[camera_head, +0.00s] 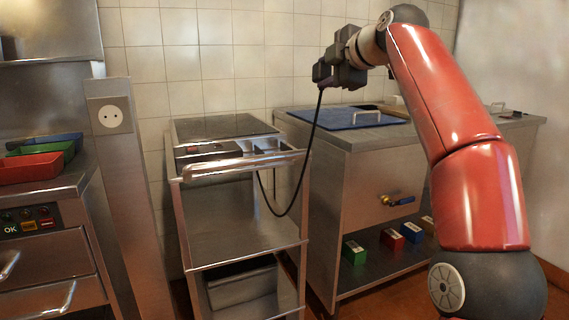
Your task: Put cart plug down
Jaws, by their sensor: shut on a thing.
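My gripper (326,72) is at the upper middle of the view, in front of the tiled wall and above the gap between the cart and the counter. It is shut on the cart plug, which is mostly hidden in the dark jaws. A black cord (314,125) hangs from the gripper, loops down and runs back up to the cart (240,220). The cart is a steel trolley with a dark flat top (224,127), a front handle and lower shelves. A wall socket (110,115) is on a steel post at the left.
A steel counter (365,135) with a blue board (345,118) stands right of the cart. Coloured trays (32,167) stand on the left unit.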

